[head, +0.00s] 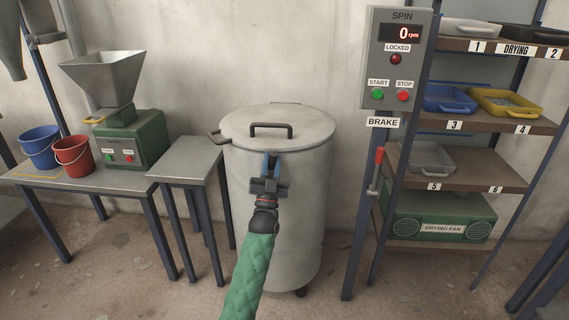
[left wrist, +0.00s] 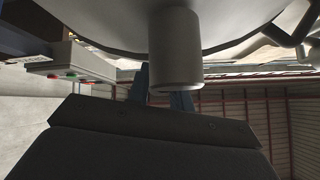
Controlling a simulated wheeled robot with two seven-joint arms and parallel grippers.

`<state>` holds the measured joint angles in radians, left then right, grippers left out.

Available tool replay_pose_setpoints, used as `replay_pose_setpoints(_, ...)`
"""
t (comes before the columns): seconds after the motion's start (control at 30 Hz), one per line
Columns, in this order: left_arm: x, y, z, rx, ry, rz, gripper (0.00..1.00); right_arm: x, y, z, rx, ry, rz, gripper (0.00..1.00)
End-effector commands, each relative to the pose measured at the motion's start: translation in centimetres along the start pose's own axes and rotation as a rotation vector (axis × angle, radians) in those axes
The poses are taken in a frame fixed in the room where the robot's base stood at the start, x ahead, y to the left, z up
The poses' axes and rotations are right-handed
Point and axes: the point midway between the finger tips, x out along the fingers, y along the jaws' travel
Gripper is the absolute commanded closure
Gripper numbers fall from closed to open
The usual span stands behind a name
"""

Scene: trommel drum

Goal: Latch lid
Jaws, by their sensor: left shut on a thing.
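The pale grey drum (head: 305,205) stands upright in the middle of the head view. Its round lid (head: 310,118) lies on top, with a dark bar handle (head: 270,130). A brownish lever-like part (head: 216,136) sticks out at the lid's left edge. My left gripper (head: 270,163) is at the drum's front, just below the lid rim. In the left wrist view its blue fingers (left wrist: 160,92) are shut on a grey cylindrical part (left wrist: 175,50) below the large round rim. In the head view my gripper hides that part. I cannot tell whether the latch is engaged. My right gripper is not in view.
A grey control box (head: 396,60) reads 0 rpm, with a red-handled brake lever (head: 377,170) below. A shelf rack (head: 480,120) stands at right. A small grey table (head: 190,158) is close left of the drum. A bench holds a green hopper machine (head: 130,140) and two buckets.

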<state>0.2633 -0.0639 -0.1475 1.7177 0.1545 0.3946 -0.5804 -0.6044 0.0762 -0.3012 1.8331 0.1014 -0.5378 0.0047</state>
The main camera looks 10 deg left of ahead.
Motion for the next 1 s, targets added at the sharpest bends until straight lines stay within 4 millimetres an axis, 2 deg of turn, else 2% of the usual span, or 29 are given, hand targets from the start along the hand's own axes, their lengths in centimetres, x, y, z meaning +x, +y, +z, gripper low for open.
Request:
replay_pose_setpoints(0.3, 0.0, -1.1, 0.3, -0.074, -0.023, -0.074, 1.0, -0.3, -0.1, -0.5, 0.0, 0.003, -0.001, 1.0)
replay_pose_setpoints(0.8, 0.0, -1.2, 0.4, -0.086, -0.026, -0.086, 1.0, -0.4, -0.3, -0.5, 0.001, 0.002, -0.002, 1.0)
replay_pose_setpoints(0.83, 0.0, -1.2, 0.4, -0.086, -0.026, -0.086, 0.76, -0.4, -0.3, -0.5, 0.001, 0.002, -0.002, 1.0)
replay_pose_setpoints(0.93, 0.0, -1.2, 0.4, -0.085, -0.025, -0.086, 0.57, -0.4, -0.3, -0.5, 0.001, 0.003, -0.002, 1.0)
replay_pose_setpoints(1.0, 0.0, -1.2, 0.3, -0.085, -0.025, -0.086, 0.57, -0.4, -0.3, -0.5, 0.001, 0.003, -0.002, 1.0)
